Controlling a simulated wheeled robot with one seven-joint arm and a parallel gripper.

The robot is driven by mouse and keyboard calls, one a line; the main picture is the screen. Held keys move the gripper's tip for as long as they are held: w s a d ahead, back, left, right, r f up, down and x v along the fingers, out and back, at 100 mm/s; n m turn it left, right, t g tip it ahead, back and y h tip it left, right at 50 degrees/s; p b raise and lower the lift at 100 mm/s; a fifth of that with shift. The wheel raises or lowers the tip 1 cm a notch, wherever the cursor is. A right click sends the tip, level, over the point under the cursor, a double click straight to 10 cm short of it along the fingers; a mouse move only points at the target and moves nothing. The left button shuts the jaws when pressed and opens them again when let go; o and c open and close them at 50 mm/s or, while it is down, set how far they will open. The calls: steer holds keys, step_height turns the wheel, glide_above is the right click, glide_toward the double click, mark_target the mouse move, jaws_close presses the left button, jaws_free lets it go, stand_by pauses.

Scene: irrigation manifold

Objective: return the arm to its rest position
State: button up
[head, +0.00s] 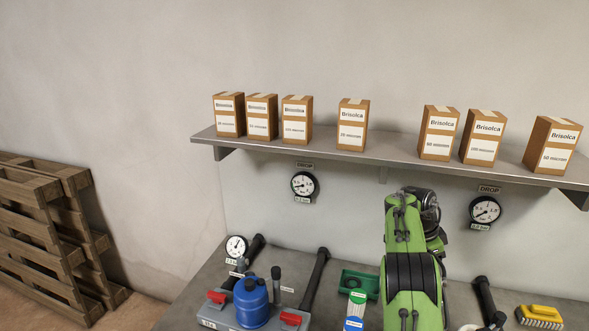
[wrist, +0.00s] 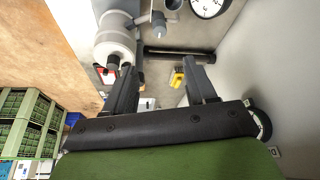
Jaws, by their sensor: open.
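My green arm (head: 412,270) rises at the right of centre in the head view, in front of the wall and near the shelf's underside. Its black wrist end is at the top, and the jaws cannot be made out there. In the wrist view my gripper (wrist: 160,70) has its two dark fingers spread apart, with nothing between them. Beyond the fingers are a grey cylindrical fitting, a dark pipe (wrist: 180,56) and a yellow item (wrist: 176,78), all apart from them.
A wall shelf (head: 390,162) holds several Brisolca boxes (head: 352,124). Gauges (head: 485,210) hang below it. The bench carries a blue filter body (head: 251,302), red-handled valves, a green tray (head: 358,282) and a yellow brush (head: 540,316). Wooden pallets (head: 45,235) lean at the left.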

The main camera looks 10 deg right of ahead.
steer(key=s+a+r+n+t+y, duration=0.15)
steer(key=s+a+r+n, duration=0.25)
steer(key=a+r, duration=0.4)
steer(key=s+a+r+n+t, duration=0.2)
steer(key=s+a+r+n, duration=0.3)
steer(key=a+r, duration=0.25)
steer(key=s+a+f+n+t+y, duration=0.1)
steer(key=s+a+f+n, duration=0.1)
steer(key=s+a+n, duration=0.3)
steer(key=s+a+f+n+t+y, duration=0.2)
steer(key=s+a+n, duration=0.4)
steer(key=s+a, duration=0.6)
steer(key=s, duration=0.3)
steer(key=shift+s+f, duration=0.25)
steer(key=shift+s, duration=0.1)
